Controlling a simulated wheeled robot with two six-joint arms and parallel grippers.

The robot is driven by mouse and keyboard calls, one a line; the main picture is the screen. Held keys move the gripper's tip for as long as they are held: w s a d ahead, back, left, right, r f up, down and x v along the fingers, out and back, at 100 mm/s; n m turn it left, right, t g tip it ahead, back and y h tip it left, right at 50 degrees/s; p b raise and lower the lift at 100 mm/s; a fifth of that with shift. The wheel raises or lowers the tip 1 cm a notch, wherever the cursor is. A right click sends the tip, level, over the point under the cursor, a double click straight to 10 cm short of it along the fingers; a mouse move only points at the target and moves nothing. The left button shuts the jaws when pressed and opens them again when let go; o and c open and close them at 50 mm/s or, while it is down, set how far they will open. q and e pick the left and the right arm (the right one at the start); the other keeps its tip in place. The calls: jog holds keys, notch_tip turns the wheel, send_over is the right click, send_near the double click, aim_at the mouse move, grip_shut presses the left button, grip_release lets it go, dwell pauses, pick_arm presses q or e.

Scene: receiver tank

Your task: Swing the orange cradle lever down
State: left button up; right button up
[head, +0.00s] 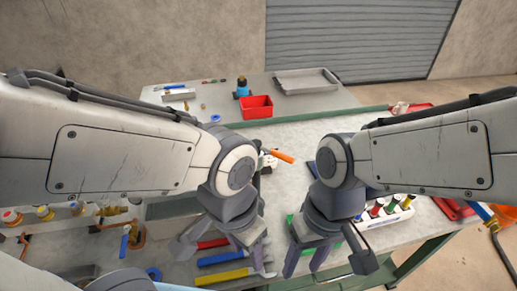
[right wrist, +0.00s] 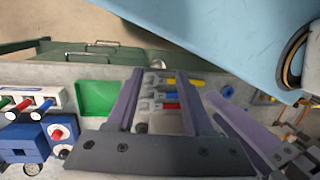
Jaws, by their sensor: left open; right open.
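The orange lever (head: 283,156) shows in the middle of the head view, between my two arms. It sticks out to the right and slightly down in the picture from a small white and dark fitting (head: 267,162), partly hidden by my left arm. I cannot tell its exact tilt. My left gripper (head: 225,262) is open over the near part of the bench, by several coloured-handled tools, well nearer than the lever. My right gripper (head: 326,262) is open and empty near the front edge, also away from the lever. Its fingers show in the right wrist view (right wrist: 155,95); the lever does not.
Red, blue and yellow handled tools (head: 222,275) lie under my left gripper. A green tray (right wrist: 97,98) and a blue block (right wrist: 25,142) lie near my right gripper. A rack of coloured handles (head: 388,210) stands right. A red bin (head: 257,107) and grey tray (head: 306,82) are at the back.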

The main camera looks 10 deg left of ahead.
notch_tip(320, 180, down, 3)
jog(key=a+m+g+y+b, duration=0.1)
jog(key=m+g+y, duration=0.25)
jog(key=m, duration=0.45)
jog(key=m+t+y+b, duration=0.2)
jog(key=m+t+y, duration=1.05)
jog(key=m, duration=0.95)
send_near(277, 155)
jog(key=shift+t+h, duration=0.6)
jog(key=shift+h, duration=0.1)
jog(key=p+x, duration=0.2)
jog(key=x, duration=0.6)
jog(key=shift+a+r, duration=0.1)
jog(key=shift+w+a+p, duration=0.25)
jog(key=shift+a+p, duration=0.1)
jog(key=shift+a, duration=0.1)
grip_shut()
